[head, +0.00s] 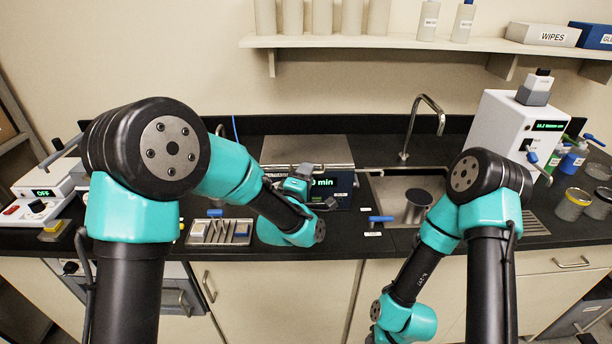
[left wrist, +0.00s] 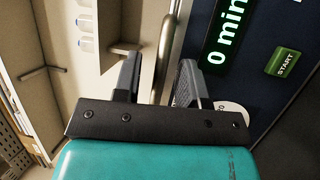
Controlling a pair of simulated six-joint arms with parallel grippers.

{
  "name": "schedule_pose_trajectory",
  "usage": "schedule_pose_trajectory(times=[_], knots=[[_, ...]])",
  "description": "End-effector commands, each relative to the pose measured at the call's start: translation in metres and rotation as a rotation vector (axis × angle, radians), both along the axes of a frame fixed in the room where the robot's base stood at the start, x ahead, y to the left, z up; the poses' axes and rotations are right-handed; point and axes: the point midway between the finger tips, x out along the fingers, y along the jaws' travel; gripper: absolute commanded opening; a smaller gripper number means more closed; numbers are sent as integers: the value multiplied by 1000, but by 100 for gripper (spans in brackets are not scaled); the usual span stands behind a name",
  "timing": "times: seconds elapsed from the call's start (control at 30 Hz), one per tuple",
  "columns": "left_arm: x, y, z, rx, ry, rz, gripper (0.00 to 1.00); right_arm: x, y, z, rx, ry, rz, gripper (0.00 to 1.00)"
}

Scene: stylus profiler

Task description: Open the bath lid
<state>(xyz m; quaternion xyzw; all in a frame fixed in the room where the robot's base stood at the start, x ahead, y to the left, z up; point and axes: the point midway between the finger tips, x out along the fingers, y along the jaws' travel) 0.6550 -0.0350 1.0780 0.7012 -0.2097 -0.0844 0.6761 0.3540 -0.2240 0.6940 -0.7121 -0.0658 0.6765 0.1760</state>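The bath (head: 342,190) stands at the back centre of the counter, with a dark blue front and a green "0 min" display. Its flat metal lid (head: 300,148) lies level on top and looks shut. My left gripper (head: 318,188) is at the bath's upper front edge. In the left wrist view its two fingers (left wrist: 158,82) are apart, with a metal bar handle (left wrist: 166,50) running between them. I cannot tell whether either finger touches the bar. The bath's left front is hidden behind my left arm. My right gripper is outside both views.
A sink (head: 395,190) with a tall tap (head: 428,105) is right of the bath. A slotted metal rack (head: 220,232) is in front left. A white instrument (head: 505,125) and several jars stand at the right. A shelf (head: 390,42) hangs above.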

Motion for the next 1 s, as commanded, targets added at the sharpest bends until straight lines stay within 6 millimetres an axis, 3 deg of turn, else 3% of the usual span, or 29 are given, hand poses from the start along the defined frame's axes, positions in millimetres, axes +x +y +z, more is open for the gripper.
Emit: schedule_pose_trajectory(times=[0.2,0.6,1.0], knots=[[0,0,0,0,0,0,38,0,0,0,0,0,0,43],[0,0,0,0,0,0,0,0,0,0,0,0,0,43],[0,0,0,0,1,0,0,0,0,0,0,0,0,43]])
